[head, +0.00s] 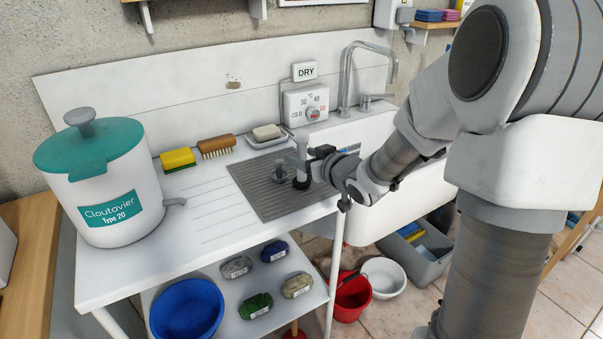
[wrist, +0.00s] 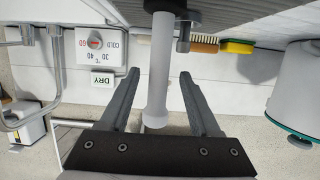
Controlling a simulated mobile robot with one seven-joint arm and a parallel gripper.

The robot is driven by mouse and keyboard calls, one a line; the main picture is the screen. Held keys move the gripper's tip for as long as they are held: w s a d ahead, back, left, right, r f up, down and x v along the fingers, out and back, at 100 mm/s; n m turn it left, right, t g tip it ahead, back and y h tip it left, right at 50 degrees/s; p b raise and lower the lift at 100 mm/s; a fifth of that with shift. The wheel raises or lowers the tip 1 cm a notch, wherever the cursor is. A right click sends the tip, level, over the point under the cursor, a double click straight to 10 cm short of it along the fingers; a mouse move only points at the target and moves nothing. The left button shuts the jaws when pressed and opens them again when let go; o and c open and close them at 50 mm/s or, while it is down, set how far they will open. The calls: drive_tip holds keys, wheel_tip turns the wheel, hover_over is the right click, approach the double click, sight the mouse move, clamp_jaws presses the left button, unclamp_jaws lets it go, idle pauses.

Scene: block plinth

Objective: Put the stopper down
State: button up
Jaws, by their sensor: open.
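The stopper, a pale upright post with a black foot (head: 301,181), stands on the grey ribbed mat (head: 262,200) on the draining board. In the wrist view the stopper's pale shaft (wrist: 157,85) runs between the two fingers, and its dark foot is at the top against the mat. My gripper (head: 309,156) comes in from the right at the shaft. In the wrist view my gripper (wrist: 158,79) is open, with visible gaps on both sides of the shaft. The far side of the shaft is hidden in the head view.
A short grey peg-like piece (head: 280,171) stands left of the stopper. Behind the mat are a soap dish (head: 267,135), a brush (head: 216,146) and a yellow sponge (head: 178,159). A large white canister (head: 112,200) stands at left; the sink (head: 372,150) is at right.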

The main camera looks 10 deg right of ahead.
drive_tip(key=b+x, duration=0.1)
drive_tip(key=x, duration=0.3)
drive_tip(key=shift+w+f, duration=0.1)
drive_tip(key=shift+w, duration=0.15)
drive_tip(key=shift+c, duration=0.3)
clamp_jaws()
